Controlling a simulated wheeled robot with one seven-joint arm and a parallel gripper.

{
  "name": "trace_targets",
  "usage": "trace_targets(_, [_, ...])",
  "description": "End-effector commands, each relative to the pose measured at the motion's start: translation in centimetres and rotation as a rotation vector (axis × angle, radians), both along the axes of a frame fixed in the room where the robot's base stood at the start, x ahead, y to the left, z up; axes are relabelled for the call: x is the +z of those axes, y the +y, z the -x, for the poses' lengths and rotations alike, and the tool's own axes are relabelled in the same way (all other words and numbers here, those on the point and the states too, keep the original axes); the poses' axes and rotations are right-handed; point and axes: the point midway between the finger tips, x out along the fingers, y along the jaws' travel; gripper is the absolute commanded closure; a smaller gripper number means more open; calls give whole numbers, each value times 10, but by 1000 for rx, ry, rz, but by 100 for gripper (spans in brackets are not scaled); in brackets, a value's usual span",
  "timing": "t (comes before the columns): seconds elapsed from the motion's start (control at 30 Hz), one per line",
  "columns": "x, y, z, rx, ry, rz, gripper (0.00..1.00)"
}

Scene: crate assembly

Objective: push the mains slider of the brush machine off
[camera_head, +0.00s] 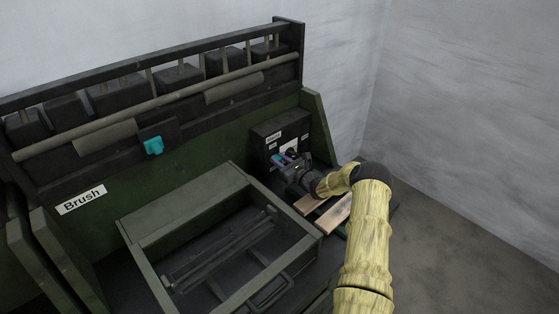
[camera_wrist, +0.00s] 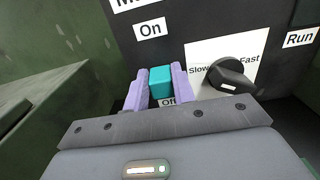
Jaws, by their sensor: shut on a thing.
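The mains slider (camera_wrist: 160,82) is a teal block on the dark control panel. In the wrist view it sits low, just above the partly covered "Off" label (camera_wrist: 168,101) and well below the "On" label (camera_wrist: 151,28). My gripper (camera_wrist: 162,76) has its two lilac fingers on either side of the slider and is shut on it. In the head view my gripper (camera_head: 289,161) is at the front of the control box (camera_head: 283,132), where the slider is too small and covered to make out. The brush machine (camera_head: 81,199) is dark green with a "Brush" label.
A black speed knob (camera_wrist: 231,77) marked "Slow" and "Fast" is just right of my fingers, with a "Run" label (camera_wrist: 300,38) farther right. An open-topped green tray (camera_head: 186,207) stands left of my arm. Light wooden boards (camera_head: 333,214) lie under my arm.

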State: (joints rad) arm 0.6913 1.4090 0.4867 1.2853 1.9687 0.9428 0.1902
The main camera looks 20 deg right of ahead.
Motion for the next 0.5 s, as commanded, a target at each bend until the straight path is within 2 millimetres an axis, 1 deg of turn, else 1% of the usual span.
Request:
trace_targets(0.03, [-17,-2,3,-2,10,0,100])
trace_targets(0.1, [-23,-2,3,-2,9,1,100])
trace_targets(0.2, [-27,-2,3,-1,10,2,100])
trace_targets(0.47, [-29,-1,4,0,16,5,100])
trace_targets(0.5, [-29,-1,4,0,18,4,73])
